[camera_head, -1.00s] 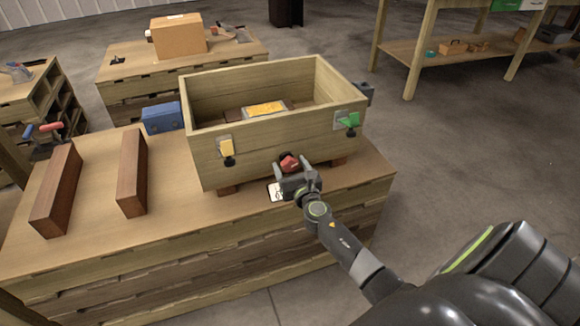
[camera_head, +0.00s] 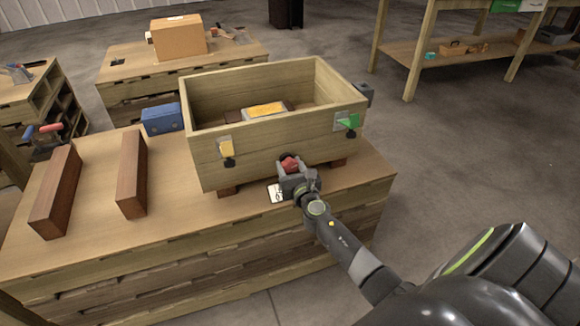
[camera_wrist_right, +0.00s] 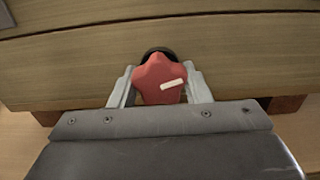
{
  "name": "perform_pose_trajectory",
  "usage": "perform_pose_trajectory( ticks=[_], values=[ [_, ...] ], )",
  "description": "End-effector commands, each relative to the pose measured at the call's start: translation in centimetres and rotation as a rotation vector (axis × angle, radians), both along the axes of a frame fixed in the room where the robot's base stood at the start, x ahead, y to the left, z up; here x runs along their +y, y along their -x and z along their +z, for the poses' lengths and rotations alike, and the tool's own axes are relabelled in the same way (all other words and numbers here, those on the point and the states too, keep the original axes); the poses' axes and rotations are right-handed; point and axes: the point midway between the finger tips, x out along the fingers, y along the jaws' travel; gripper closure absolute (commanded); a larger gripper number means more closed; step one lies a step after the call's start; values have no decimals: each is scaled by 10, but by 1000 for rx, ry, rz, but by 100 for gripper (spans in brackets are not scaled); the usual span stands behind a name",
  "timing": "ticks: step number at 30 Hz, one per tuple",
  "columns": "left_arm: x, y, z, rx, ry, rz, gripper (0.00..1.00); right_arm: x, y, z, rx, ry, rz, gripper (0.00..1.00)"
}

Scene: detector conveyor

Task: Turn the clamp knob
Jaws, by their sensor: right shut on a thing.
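The clamp knob is a red lobed knob (camera_head: 289,163) with a white mark, low on the front of the wooden box (camera_head: 270,143). In the right wrist view the knob (camera_wrist_right: 160,78) sits between the two fingers, its white mark slanting up to the right. My right gripper (camera_head: 290,170) is shut on the knob, one finger on each side; it also shows in the right wrist view (camera_wrist_right: 160,88). A dark round base shows behind the knob. My left gripper is not in view.
The box also carries a yellow latch (camera_head: 226,148) and a green latch (camera_head: 348,122) on its front. A yellow-topped block (camera_head: 266,109) lies inside. Two brown wooden bars (camera_head: 132,175) (camera_head: 57,190) and a blue box (camera_head: 161,118) stand on the workbench (camera_head: 95,245).

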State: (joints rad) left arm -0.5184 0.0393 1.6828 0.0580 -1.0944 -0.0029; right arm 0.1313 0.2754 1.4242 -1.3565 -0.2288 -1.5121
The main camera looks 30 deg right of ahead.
Motion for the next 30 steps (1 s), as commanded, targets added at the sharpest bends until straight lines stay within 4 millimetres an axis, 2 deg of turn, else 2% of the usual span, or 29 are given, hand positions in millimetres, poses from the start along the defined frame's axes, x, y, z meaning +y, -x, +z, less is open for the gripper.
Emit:
perform_pose_trajectory(
  ticks=[9,18,30],
  values=[
    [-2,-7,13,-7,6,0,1,0,0,-1,-43,-180,0,80],
    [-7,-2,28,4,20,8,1,1,0,-1,-88,-368,1,80],
    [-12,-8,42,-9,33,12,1,1,0,-1,-114,-479,0,80]
  ],
)
